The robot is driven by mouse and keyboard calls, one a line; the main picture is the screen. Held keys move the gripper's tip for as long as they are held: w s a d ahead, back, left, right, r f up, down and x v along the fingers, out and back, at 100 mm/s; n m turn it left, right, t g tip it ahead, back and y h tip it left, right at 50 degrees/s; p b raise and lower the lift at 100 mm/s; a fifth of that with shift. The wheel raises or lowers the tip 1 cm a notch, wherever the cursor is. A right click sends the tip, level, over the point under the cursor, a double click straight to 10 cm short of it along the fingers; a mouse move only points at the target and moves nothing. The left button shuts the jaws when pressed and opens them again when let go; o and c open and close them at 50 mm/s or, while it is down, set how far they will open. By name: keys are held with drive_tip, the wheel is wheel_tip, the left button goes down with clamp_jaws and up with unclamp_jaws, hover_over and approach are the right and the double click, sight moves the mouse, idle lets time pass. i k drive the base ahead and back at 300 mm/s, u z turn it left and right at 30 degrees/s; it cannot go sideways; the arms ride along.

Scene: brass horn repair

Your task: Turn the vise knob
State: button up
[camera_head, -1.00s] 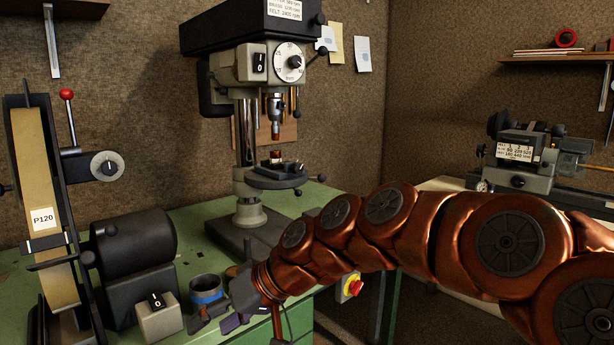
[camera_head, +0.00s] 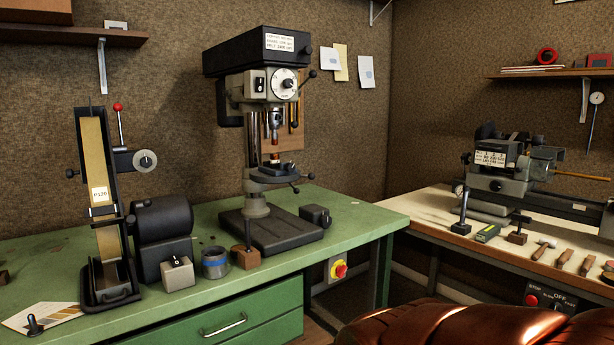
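A small dark vise (camera_head: 272,168) appears to sit on the round table of the drill press (camera_head: 258,90), below the chuck, at the middle of the view. It is small, and I cannot make out a knob on it. A lever with a dark ball end (camera_head: 296,189) sticks out to the right below the drill table. My gripper is out of view. Only a copper-coloured part of my arm shows at the bottom right, well away from the drill press.
A second bench (camera_head: 450,228) at right holds a lathe-like machine (camera_head: 500,180) and several hand tools.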

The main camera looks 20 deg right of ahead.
sight(290, 168)
drive_tip(key=z, duration=0.15)
drive_tip(key=k, duration=0.35)
drive_tip(key=u, duration=0.9)
drive_tip(key=i, duration=1)
drive_tip(key=z, duration=0.75)
